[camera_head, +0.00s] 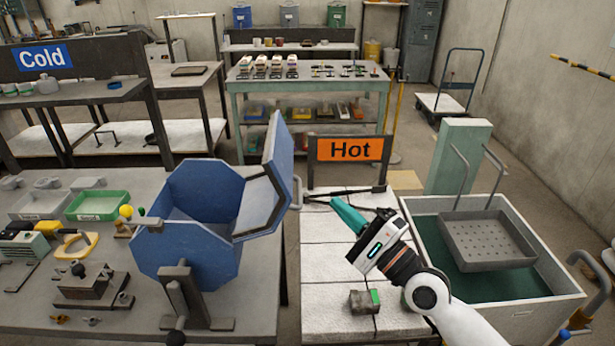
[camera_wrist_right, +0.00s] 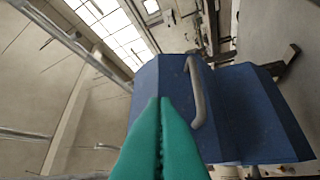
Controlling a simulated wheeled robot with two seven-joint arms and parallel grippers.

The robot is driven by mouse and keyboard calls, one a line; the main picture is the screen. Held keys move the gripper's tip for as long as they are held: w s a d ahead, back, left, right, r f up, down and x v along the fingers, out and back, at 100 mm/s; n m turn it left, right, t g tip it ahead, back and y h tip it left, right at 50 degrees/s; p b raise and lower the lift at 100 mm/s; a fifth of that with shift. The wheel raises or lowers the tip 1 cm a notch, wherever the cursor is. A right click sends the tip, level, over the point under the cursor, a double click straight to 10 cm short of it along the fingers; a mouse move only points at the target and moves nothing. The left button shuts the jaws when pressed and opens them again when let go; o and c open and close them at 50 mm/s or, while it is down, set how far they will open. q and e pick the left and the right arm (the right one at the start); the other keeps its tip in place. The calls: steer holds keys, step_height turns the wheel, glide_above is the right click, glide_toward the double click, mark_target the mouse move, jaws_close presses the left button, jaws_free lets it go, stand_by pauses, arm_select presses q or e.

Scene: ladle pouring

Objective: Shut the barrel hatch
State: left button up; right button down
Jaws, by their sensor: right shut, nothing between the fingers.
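The blue eight-sided barrel (camera_head: 185,250) stands on a dark stand on the left table. Its hatch (camera_head: 277,165) is open and stands steeply upright at the barrel's right side. The hatch's grey handle (camera_head: 297,192) faces right, and it also shows in the right wrist view (camera_wrist_right: 197,92). My right gripper (camera_head: 334,202) is shut and empty, its teal fingers pointing at the hatch's outer face from the right. In the right wrist view the fingertips (camera_wrist_right: 160,102) overlap the blue hatch (camera_wrist_right: 172,78) beside the handle; contact cannot be told. My left gripper is not in view.
A "Hot" sign (camera_head: 350,149) stands behind my right gripper. A white-topped table (camera_head: 335,262) lies below it, with a small grey block (camera_head: 362,302). A tank (camera_head: 515,300) with a perforated basket (camera_head: 487,240) is at right. Trays and a clamp crowd the left table.

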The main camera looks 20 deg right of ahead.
steer(key=w+a+r+p, duration=0.3)
steer(key=w+a+p, duration=0.1)
steer(key=a, duration=0.1)
steer(key=shift+w+a, duration=0.2)
steer(key=shift+w, duration=0.15)
steer(key=shift+f, duration=0.1)
steer(key=shift+w, duration=0.15)
